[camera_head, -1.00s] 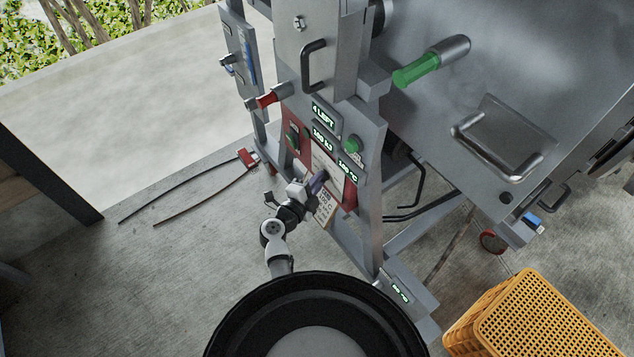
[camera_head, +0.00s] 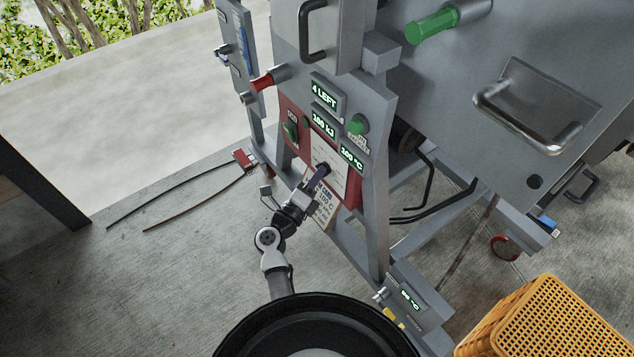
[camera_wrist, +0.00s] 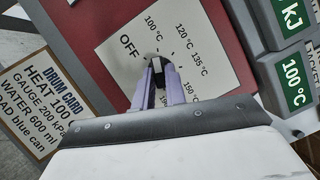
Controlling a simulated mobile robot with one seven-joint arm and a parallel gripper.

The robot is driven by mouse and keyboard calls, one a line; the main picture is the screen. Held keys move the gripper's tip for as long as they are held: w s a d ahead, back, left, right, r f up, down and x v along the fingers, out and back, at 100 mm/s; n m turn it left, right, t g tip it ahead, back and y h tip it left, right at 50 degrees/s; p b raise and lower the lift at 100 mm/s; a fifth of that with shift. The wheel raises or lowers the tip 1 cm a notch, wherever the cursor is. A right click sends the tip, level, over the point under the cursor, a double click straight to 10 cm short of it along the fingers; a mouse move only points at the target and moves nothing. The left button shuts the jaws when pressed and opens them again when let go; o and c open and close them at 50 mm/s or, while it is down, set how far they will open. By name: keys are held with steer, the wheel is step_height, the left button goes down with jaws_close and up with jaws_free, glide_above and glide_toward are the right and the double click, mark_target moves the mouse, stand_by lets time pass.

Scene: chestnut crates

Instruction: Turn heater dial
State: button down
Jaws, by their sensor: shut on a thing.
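The heater dial (camera_wrist: 158,66) is a small dark knob with a pale mark. It sits on a white scale plate (camera_wrist: 200,45) printed OFF, 100 °C, 120 °C, 135 °C, 150 °C and more. In the head view the plate (camera_head: 322,150) is on the red panel of the grey machine. My gripper (camera_wrist: 157,84) is shut on the dial, with its purple fingers on either side. It also shows in the head view (camera_head: 319,176), reaching the panel from the lower left. The fingers hide part of the dial and scale, so its exact setting is unclear.
Displays read 4 LEFT (camera_head: 325,94), 100 kJ (camera_head: 323,124) and 100 °C (camera_head: 352,157). A drum card (camera_wrist: 43,95) lists HEAT 100. A green button (camera_head: 358,125) and a green switch (camera_head: 291,132) are close by. A yellow crate (camera_head: 540,325) stands at lower right.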

steer(key=shift+w+d+r+m, duration=0.15)
steer(key=shift+d+m, duration=0.1)
steer(key=shift+m, duration=0.15)
steer(key=c, duration=1.4)
jaws_free()
steer(key=shift+c, duration=0.2)
steer(key=shift+d, duration=0.1)
